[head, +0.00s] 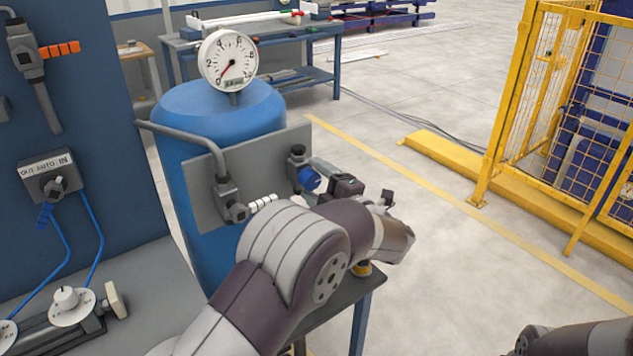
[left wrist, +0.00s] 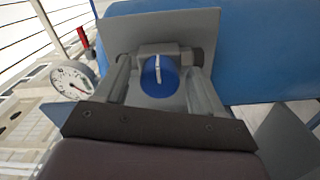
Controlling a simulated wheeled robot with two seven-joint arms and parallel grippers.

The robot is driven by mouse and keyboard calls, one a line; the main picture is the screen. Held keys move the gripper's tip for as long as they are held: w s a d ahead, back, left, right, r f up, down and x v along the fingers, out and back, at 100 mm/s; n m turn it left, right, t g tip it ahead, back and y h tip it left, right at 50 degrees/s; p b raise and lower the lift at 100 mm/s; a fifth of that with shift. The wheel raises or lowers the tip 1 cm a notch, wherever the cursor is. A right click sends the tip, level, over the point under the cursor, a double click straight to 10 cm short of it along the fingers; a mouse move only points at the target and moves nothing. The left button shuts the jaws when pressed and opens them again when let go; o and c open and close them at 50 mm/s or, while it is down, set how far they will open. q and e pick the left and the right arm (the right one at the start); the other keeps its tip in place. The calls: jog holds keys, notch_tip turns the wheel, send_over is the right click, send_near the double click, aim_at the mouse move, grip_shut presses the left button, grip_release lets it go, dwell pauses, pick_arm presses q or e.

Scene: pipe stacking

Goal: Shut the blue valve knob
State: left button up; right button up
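The blue valve knob (head: 309,180) sits on a dark valve body on the grey plate (head: 270,165) in front of the blue tank. In the left wrist view the knob (left wrist: 158,80) is round with a white line running roughly up and down the picture. My left gripper (head: 322,174) is at the knob, its fingers apart. In the left wrist view one finger is on each side of the knob, with gaps showing, so it is not clamped. Part of the valve is hidden by my gripper in the head view.
A pressure gauge (head: 228,60) stands on top of the blue tank (head: 222,112). A grey pipe with a second valve (head: 229,200) is left of the knob. A blue panel with a switch box (head: 48,176) stands at left. A yellow cage (head: 560,90) is at right; the floor between is clear.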

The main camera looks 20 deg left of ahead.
pick_arm(q)
jog(key=v, duration=1.2)
jog(key=shift+s+d, duration=0.25)
jog(key=shift+s, duration=0.05)
